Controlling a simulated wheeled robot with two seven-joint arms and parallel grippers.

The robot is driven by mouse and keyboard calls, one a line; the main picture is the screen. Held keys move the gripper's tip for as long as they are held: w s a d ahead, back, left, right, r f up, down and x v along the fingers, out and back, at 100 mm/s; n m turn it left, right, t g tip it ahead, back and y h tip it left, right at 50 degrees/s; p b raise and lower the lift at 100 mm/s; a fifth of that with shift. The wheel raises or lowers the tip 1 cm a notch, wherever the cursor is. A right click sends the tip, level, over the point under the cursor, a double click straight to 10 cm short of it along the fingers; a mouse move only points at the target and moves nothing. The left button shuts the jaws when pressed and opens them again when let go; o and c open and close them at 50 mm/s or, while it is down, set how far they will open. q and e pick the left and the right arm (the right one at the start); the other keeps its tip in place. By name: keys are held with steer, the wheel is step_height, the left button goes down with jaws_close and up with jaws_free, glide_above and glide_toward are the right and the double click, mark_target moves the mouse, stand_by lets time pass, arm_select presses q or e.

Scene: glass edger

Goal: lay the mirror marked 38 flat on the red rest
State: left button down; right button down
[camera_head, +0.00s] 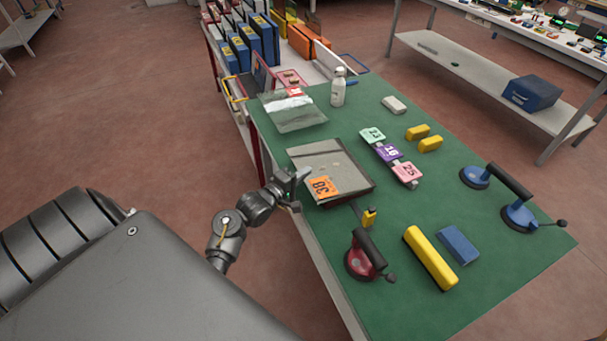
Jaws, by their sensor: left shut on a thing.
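The mirror (325,158) is a grey reflective sheet with an orange tag reading 38, upside down in the picture, at its near left corner. It looks close to flat over the green table. A dark, reddish-brown edge shows below its near right side; this may be the red rest (352,197), mostly hidden by the mirror. I cannot tell whether the mirror touches it all round. My left gripper (302,176) is at the mirror's left edge, shut on it beside the tag. My right gripper is not in view.
Tags 23, 16 and 25 lie right of the mirror. A red suction cup (362,258), a yellow bar (430,258), a blue block (459,245) and a blue double suction lifter (519,213) are nearer.

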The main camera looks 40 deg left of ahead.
arm_select(q)
steer(key=shift+f, duration=0.3)
stand_by(0.4)
steer(key=c, duration=1.5)
jaws_free()
steer(key=shift+f, duration=0.15)
steer(key=s, duration=0.3)
steer(key=s+a+b, duration=0.1)
steer(key=s, duration=0.3)
steer(key=s+r, duration=0.1)
steer(key=s, duration=0.2)
steer(key=shift+s+a, duration=0.25)
steer(key=shift+s, duration=0.05)
